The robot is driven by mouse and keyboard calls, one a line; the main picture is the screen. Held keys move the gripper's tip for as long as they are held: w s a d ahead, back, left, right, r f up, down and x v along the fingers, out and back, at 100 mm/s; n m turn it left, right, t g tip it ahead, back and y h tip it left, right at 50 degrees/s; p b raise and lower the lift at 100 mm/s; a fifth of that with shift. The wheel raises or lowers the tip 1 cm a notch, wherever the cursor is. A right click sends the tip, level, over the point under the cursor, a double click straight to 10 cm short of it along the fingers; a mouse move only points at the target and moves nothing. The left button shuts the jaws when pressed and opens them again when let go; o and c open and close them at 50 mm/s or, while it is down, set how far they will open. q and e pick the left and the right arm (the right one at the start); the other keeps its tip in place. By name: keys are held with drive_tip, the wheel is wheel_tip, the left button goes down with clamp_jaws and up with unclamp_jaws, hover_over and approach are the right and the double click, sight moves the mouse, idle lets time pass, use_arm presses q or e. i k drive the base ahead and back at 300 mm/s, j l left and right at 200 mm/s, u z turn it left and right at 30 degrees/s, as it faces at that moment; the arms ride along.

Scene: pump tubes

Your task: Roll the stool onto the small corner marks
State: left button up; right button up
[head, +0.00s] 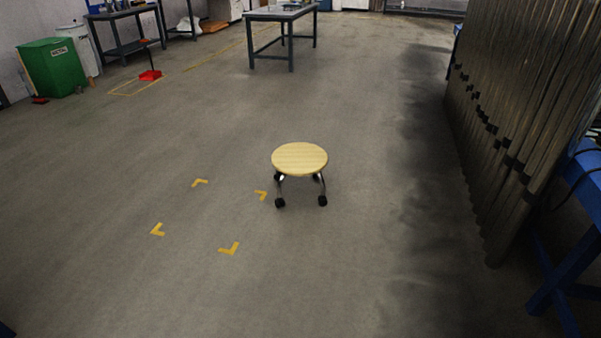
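The stool (300,158) has a round pale wooden seat on short metal legs with black casters. It stands upright on the floor near the middle of the head view. The small corner marks are yellow L shapes on the floor to the left of the stool: a far left one (200,183), a far right one (262,195), a near left one (158,230) and a near right one (229,249). The far right mark lies just beside the stool's casters. The stool stands outside the marked square. Neither of my grippers shows.
A rack of long tubes (520,110) with blue supports (555,275) stands along the right. A dark table (283,17) is at the back. A green bin (52,67) and a red dustpan (151,75) are at the far left. Floor around the stool and marks is clear.

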sight(295, 159)
drive_tip(key=i+l+z, duration=0.15)
drive_tip(key=i, duration=0.4)
drive_tip(key=i+l+z, duration=0.15)
drive_tip(key=i, duration=0.4)
